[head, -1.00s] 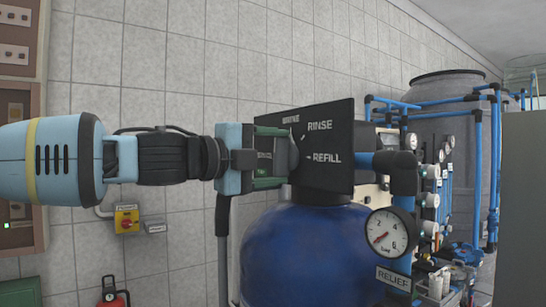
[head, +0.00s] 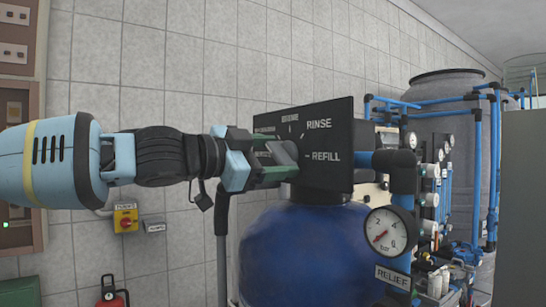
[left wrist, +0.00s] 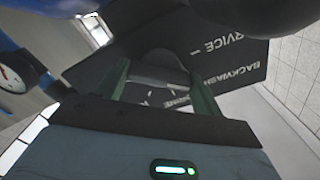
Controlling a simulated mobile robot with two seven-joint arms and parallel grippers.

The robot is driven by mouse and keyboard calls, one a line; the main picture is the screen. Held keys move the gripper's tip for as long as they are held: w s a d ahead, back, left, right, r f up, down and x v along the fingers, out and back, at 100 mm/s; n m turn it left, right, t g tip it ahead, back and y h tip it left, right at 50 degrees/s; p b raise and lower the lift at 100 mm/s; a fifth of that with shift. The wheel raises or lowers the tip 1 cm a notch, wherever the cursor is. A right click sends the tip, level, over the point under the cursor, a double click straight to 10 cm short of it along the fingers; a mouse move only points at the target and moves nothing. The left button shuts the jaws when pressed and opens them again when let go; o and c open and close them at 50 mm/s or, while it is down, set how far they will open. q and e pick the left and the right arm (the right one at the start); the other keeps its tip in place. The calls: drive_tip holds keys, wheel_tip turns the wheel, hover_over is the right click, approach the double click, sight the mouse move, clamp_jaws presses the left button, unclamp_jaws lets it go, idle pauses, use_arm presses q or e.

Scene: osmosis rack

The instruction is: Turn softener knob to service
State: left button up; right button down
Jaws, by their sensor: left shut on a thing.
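The softener's black control panel (head: 335,180) stands on top of the blue tank, with BRINE, RINSE and REFILL readable in the head view. In the left wrist view the panel (left wrist: 215,65) shows SERVICE and BACKWASH, upside down and slanted. The grey knob (left wrist: 162,66) lies between the fingers of my left gripper (left wrist: 160,80). In the head view my left gripper (head: 278,160), with green fingers, is shut on the knob from the left, tilted, and mostly hides it. Which label the knob points to I cannot tell. My right gripper is not in view.
The blue tank (head: 300,250) is below the panel. A RELIEF pressure gauge (head: 390,231) and blue pipes stand close on the right. A tiled wall is behind, with a yellow-red switch box (head: 126,219) and a fire extinguisher (head: 113,292).

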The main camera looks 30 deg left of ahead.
use_arm(q)
drive_tip(key=n, duration=0.4)
drive_tip(key=shift+f+b, duration=0.1)
drive_tip(key=shift+b, duration=0.2)
drive_tip(key=shift+n, duration=1.8)
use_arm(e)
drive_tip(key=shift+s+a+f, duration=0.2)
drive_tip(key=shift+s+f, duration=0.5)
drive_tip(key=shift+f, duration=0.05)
use_arm(q)
drive_tip(key=shift+b, duration=0.3)
drive_tip(key=o, duration=1)
drive_tip(key=shift+c, duration=0.2)
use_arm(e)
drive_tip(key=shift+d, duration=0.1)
